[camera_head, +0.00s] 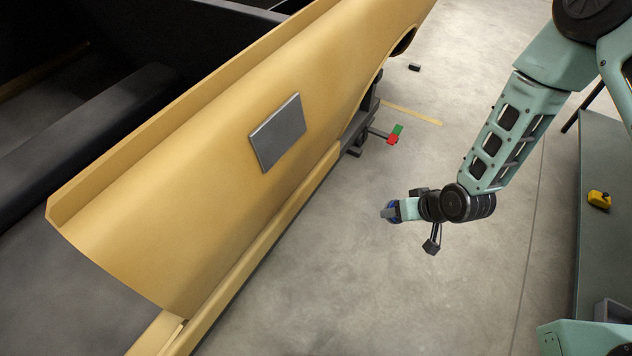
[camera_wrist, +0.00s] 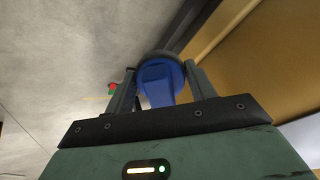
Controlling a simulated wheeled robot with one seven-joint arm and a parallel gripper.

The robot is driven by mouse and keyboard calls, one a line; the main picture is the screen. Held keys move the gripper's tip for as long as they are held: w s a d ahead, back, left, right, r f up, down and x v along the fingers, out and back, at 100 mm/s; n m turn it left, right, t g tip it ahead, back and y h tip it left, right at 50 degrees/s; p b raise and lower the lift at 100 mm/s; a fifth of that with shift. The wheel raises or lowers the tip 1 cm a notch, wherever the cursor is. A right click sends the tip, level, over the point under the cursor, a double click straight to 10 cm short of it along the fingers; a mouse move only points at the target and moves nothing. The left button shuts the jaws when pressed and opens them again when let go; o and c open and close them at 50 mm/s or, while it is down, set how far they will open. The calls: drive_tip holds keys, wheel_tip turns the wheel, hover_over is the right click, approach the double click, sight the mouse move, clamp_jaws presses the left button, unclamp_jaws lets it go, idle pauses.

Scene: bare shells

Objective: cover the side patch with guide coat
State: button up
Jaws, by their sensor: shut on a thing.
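The side patch (camera_head: 278,132) is a flat grey rectangle on the outer side of the tan body shell (camera_head: 190,180). Its visible face looks plain grey. My gripper (camera_head: 398,210) is over the floor to the right of the shell, clearly apart from the patch. It is shut on a blue applicator with a dark round pad, seen in the wrist view (camera_wrist: 158,82) between the two fingers. In the head view only a small blue part of the applicator (camera_head: 390,212) shows. The patch does not show in the wrist view.
A dark stand (camera_head: 362,125) with a red and green end piece (camera_head: 393,136) juts from under the shell. A green bench (camera_head: 603,250) with a yellow object (camera_head: 599,199) is at the right. Open concrete floor (camera_head: 350,290) lies between shell and bench.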

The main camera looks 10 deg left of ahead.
sight(279, 144)
drive_tip(key=s+a+r+n+t+y+b, duration=0.1)
drive_tip(key=s+a+r+n+y+b, duration=0.15)
drive_tip(key=a+r+y, duration=0.5)
drive_tip(key=s+a+r+n+t+y+b, duration=0.1)
drive_tip(key=s+a+r+y, duration=0.25)
drive_tip(key=a+r, duration=0.85)
drive_tip(key=w+a+f+h, duration=0.1)
drive_tip(key=a+f, duration=0.2)
drive_tip(key=a, duration=0.5)
drive_tip(key=shift+w+f+b, duration=0.3)
drive_tip(key=shift+f, duration=0.05)
drive_tip(key=shift+b+x, duration=0.4)
drive_tip(key=shift+x, duration=0.5)
drive_tip(key=shift+w, duration=0.1)
drive_tip(key=shift+w+d+b, duration=0.2)
drive_tip(key=shift+w+d, duration=0.2)
drive_tip(key=shift+w, duration=0.35)
drive_tip(key=shift+w+d+b, duration=0.2)
drive_tip(key=shift+w+d, duration=0.2)
drive_tip(key=shift+w, duration=0.3)
drive_tip(key=shift+w+d+b, duration=0.25)
drive_tip(key=shift+w+d, duration=0.15)
drive_tip(key=shift+w, duration=0.7)
drive_tip(key=shift+w+d+b, duration=0.3)
drive_tip(key=shift+w+d, duration=0.1)
drive_tip(key=shift+w, duration=0.65)
drive_tip(key=shift+w+d+b, duration=0.25)
drive_tip(key=shift+w+d, duration=0.15)
drive_tip(key=shift+w, duration=0.7)
